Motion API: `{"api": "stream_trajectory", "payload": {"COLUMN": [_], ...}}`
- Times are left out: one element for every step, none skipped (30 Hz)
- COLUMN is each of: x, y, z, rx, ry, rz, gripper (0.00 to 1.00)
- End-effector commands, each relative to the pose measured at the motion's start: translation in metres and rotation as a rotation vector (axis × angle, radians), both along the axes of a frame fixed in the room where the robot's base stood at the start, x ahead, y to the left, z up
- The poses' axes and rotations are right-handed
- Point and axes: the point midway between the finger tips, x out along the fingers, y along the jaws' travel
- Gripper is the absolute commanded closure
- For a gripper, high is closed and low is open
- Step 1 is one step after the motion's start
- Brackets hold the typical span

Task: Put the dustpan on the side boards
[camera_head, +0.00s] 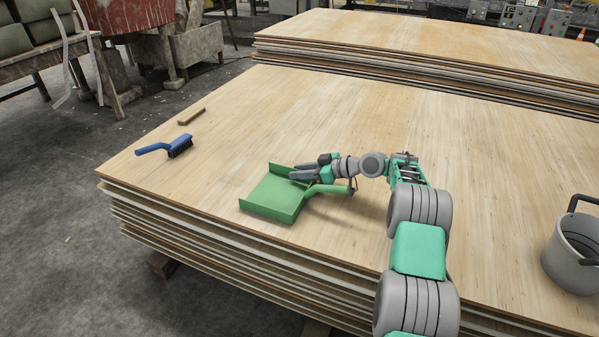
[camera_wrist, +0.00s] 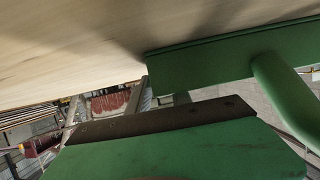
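The green dustpan (camera_head: 272,199) is on or just above the near veneer stack (camera_head: 400,120), close to its front edge; I cannot tell if it touches the boards. Its handle (camera_head: 328,189) points right. My gripper (camera_head: 297,172) is low at the pan's back right, its dark fingers reaching over the pan beside the handle. Whether they grip anything is not clear. In the wrist view, a green wall of the dustpan (camera_wrist: 205,62) and its handle (camera_wrist: 285,95) show at the right, with no fingertips clearly seen. A second board stack (camera_head: 430,45) lies behind.
A blue brush (camera_head: 180,146) and a small wooden block (camera_head: 191,116) lie on the near stack at left. A grey bucket (camera_head: 572,262) stands at the right. The middle and back of the near stack are clear. The far stack's top looks bare.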

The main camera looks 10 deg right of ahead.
Motion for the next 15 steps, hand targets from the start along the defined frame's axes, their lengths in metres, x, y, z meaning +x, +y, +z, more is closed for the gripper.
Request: {"api": "stream_trajectory", "payload": {"x": [0.000, 0.000, -0.002, -0.004, -0.006, -0.011, -0.014, -0.018, -0.024, -0.028, -0.032, -0.038, -0.042, -0.045, -0.049], "y": [0.000, -0.001, -0.004, -0.008, -0.012, -0.019, -0.025, -0.030, -0.039, -0.045, -0.052, -0.059, -0.065, -0.070, -0.076], "z": [0.003, 0.005, 0.006, 0.008, 0.011, 0.015, 0.018, 0.021, 0.026, 0.029, 0.032, 0.035, 0.038, 0.040, 0.043], "rx": [0.000, 0.000, 0.000, 0.000, 0.000, -0.001, 0.000, 0.000, -0.001, -0.001, 0.001, 0.001, 0.000, 0.000, 0.000], "ry": [0.000, 0.000, 0.000, 0.000, 0.000, 0.000, 0.000, 0.000, -0.001, -0.001, -0.001, 0.001, 0.000, 0.001, 0.000], "rz": [0.000, -0.001, -0.001, -0.002, -0.003, -0.005, -0.004, -0.004, -0.006, -0.005, -0.005, -0.005, -0.004, -0.004, -0.004], "gripper": [0.75, 0.75, 0.75, 0.75, 0.75, 0.75, 0.75, 0.75, 0.75, 0.75, 0.75, 0.75, 0.75, 0.75, 0.75]}}
